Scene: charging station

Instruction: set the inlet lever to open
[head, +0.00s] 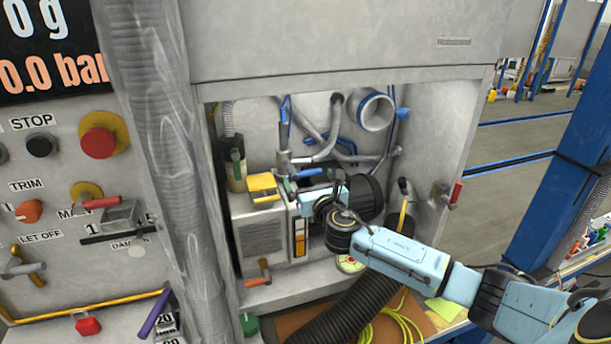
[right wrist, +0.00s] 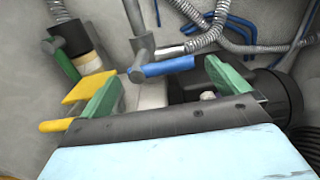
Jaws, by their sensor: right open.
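A lever with a blue handle (head: 309,173) sits on a grey vertical pipe inside the open cabinet bay. Its handle points to the right, roughly level. No label marks it as the inlet lever. In the right wrist view the blue handle (right wrist: 163,67) shows between and just beyond my right gripper's green fingertips (right wrist: 165,86). The fingers are spread apart and empty, and I see no contact with the handle. In the head view the right gripper (head: 312,190) is partly hidden by its own wrist. My left gripper is out of view.
A yellow-topped box (head: 263,188) is left of the gripper and a black cylinder (head: 367,196) right of it. Hoses (head: 345,140) run behind. A red-handled lever (head: 455,193) is on the right wall, an orange one (head: 258,280) lower left. Cabinet walls bound the bay.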

